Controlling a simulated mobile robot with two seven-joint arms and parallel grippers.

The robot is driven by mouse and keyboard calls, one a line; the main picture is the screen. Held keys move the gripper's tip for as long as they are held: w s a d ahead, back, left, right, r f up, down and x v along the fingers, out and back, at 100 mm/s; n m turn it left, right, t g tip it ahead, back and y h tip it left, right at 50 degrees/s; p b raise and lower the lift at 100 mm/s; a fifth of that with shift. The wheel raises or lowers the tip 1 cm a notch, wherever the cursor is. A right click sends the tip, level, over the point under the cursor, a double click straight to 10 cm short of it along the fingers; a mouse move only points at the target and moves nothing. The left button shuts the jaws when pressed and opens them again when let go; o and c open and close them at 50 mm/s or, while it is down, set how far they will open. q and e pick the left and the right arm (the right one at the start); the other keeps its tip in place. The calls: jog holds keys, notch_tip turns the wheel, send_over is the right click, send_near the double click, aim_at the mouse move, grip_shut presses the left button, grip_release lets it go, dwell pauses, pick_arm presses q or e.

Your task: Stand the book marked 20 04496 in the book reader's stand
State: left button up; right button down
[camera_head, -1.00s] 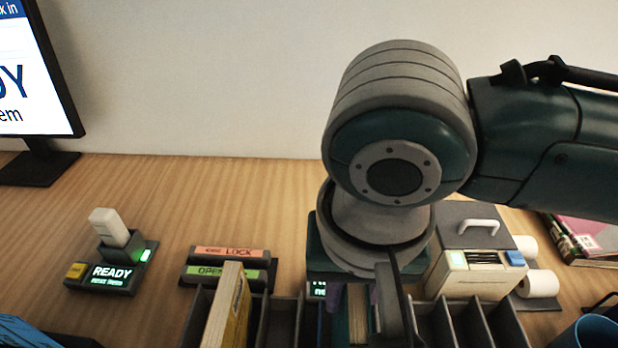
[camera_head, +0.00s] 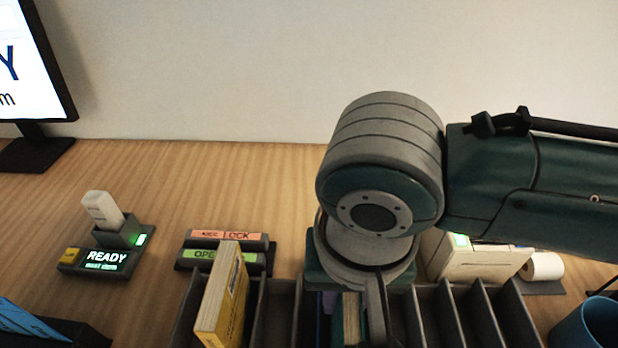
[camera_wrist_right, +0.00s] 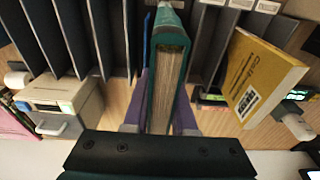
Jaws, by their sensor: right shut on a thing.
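My right gripper (camera_wrist_right: 160,112) is shut on a green book (camera_wrist_right: 166,70), with a purple finger on each side of it. The book's cream page edge faces the wrist camera, and no 20 04496 mark is legible. In the head view the book (camera_head: 351,318) shows upright below my right wrist, among the dividers of a dark slotted rack (camera_head: 447,312). I cannot tell whether its lower edge is clear of the slot. No book reader's stand can be made out for sure. My left gripper is out of view.
A yellow book (camera_head: 226,300) leans in the rack's left part. A small READY unit (camera_head: 104,259) with a white device stands at left. Lock and open labels (camera_head: 222,244) lie behind the rack. A cream box (camera_head: 470,259) and a blue cup (camera_head: 588,325) are at right.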

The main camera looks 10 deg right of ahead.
jog(key=shift+f, duration=0.55)
jog(key=c, duration=0.6)
grip_release()
jog(key=shift+c, duration=0.2)
jog(key=r, duration=0.3)
jog(key=r+p, duration=0.1)
jog(key=r, duration=0.2)
jog(key=s+r+p, duration=0.1)
jog(key=r, duration=0.2)
jog(key=shift+a+r, duration=0.15)
jog(key=shift+r, duration=0.25)
